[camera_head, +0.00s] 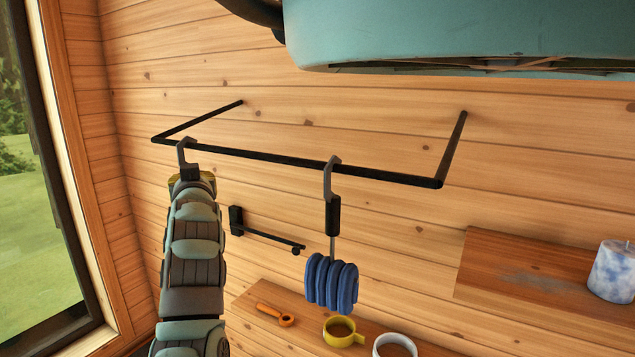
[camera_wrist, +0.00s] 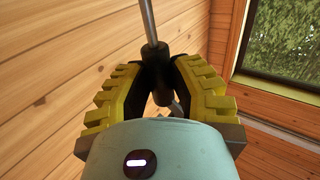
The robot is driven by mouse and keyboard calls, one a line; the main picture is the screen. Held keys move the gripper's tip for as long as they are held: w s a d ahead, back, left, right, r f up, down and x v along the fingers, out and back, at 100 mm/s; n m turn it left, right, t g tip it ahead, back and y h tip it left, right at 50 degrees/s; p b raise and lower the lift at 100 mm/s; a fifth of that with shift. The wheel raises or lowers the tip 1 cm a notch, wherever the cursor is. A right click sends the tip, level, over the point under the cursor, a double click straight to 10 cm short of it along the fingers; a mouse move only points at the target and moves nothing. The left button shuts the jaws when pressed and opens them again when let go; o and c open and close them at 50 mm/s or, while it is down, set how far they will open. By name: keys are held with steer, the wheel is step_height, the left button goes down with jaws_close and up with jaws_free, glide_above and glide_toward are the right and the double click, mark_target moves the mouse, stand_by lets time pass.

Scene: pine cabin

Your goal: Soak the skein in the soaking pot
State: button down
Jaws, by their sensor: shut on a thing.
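My gripper (camera_head: 192,182) is at the left end of a black wall rail, just below a grey hook. In the wrist view its yellow fingers (camera_wrist: 157,80) are shut on a black handle (camera_wrist: 154,62) with a thin metal rod. What hangs on that rod is hidden behind my arm in the head view and out of the wrist view. A blue ribbed bundle (camera_head: 331,284), which looks like a skein, hangs from a second hooked black handle (camera_head: 333,215) further right on the rail, apart from my gripper. I cannot tell which vessel is the soaking pot.
The black rail (camera_head: 385,174) sticks out from the pine wall. A short black bar (camera_head: 268,237) is below it. A low shelf holds an orange scoop-like thing (camera_head: 275,314), a yellow mug (camera_head: 341,338) and a white mug (camera_head: 394,349). A marbled candle (camera_head: 612,272) stands right; a window is left.

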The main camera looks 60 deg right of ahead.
steer(key=shift+r, duration=0.15)
steer(key=shift+r, duration=1.1)
steer(key=a+p, duration=0.1)
steer(key=a, duration=0.6)
steer(key=shift+s, duration=0.25)
steer(key=shift+f, duration=0.1)
